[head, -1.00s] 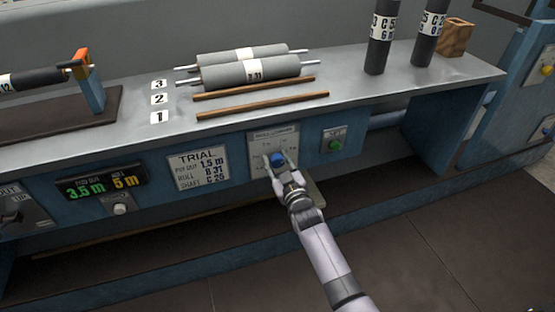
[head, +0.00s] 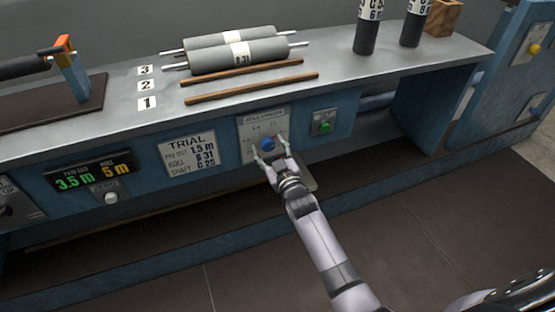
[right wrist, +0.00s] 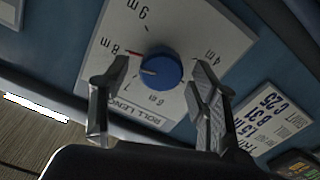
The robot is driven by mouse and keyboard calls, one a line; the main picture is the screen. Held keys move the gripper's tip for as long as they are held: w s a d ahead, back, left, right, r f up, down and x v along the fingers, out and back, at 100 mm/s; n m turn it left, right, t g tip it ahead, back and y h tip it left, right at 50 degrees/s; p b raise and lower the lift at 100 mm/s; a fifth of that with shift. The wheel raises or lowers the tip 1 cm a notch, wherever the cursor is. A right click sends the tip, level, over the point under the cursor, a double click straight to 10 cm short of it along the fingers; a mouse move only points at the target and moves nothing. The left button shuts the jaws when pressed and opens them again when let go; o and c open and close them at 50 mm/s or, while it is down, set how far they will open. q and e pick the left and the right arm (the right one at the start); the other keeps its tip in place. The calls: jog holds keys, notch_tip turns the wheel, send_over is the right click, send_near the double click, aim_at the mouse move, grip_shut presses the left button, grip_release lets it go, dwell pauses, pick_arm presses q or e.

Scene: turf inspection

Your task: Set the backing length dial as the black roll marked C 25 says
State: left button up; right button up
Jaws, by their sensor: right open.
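The backing length dial is a blue knob (head: 267,144) on a white plate (head: 250,132) on the bench front. In the right wrist view the knob (right wrist: 160,70) has a white line pointing left, between 7 and 8 m; a red mark is by 8 m. My right gripper (head: 271,150) is open, its fingers on either side of the knob with gaps visible. Two black rolls stand upright at the back right: one label (head: 376,8) ends in 6 m, the other (head: 420,5) seems to read 8 m. Their tops are cut off; I cannot tell which is C 25. My left gripper is out of view.
A TRIAL card (head: 193,154) reads pay out 1.5 m, roll B 31, shaft C 25. A display (head: 90,177) shows 3.5 m and 5 m. A green button (head: 323,126) is right of the dial. Grey rolls (head: 240,56) lie on the bench (head: 330,80).

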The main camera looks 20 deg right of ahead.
jog(key=s, duration=1)
jog(key=shift+d, duration=0.15)
jog(key=shift+s+r, duration=0.1)
